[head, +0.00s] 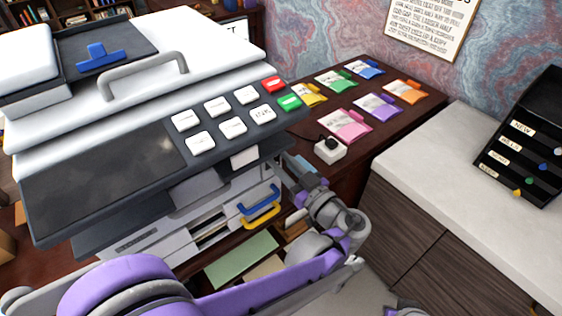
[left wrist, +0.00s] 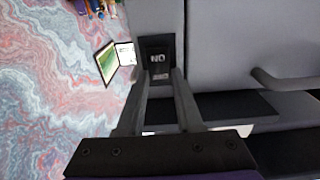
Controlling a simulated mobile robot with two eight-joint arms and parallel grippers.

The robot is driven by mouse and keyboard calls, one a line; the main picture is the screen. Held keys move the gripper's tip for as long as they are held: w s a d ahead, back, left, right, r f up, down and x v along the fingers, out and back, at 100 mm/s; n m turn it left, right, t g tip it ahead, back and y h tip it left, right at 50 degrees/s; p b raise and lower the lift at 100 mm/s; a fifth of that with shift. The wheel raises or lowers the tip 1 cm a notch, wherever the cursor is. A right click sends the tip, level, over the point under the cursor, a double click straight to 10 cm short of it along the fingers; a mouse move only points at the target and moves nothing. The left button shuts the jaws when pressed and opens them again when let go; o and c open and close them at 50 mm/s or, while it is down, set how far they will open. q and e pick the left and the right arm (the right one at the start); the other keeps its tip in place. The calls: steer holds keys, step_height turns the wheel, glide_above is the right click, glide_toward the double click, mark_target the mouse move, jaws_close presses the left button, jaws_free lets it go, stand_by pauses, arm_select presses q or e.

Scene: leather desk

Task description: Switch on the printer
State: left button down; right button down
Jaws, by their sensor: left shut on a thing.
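The printer (head: 95,180) is a large grey and white machine filling the left of the head view. Its front panel has several white buttons, a red button (head: 273,85) and a green button (head: 289,102). My left gripper (head: 296,168) is at the printer's right side, below the panel edge. In the left wrist view, its fingers (left wrist: 161,78) are at a small dark switch block (left wrist: 157,47) on the grey printer side, with lettering that looks like "NO". They are shut on this switch; the exact contact is partly hidden.
Several coloured packets (head: 348,124) and a small white box with a black plug (head: 330,150) lie on the dark desk to the right. A white-topped cabinet (head: 450,170) carries a black labelled rack (head: 520,140). Blue and yellow handles (head: 260,208) are just left of my gripper.

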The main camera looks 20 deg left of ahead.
arm_select(q)
steer(key=shift+f+t+y+b, duration=0.5)
steer(key=shift+y+b, duration=0.2)
steer(key=shift+b, duration=0.2)
steer(key=shift+r+t+y, duration=0.25)
steer(key=shift+t+y, duration=0.05)
steer(key=shift+d, duration=0.1)
steer(key=c, duration=0.6)
jaws_free()
steer(key=shift+o, duration=0.2)
steer(key=shift+s, duration=0.1)
steer(key=b+v, duration=0.1)
steer(key=v, duration=0.9)
steer(key=shift+s+d, duration=0.25)
steer(key=shift+d, duration=0.05)
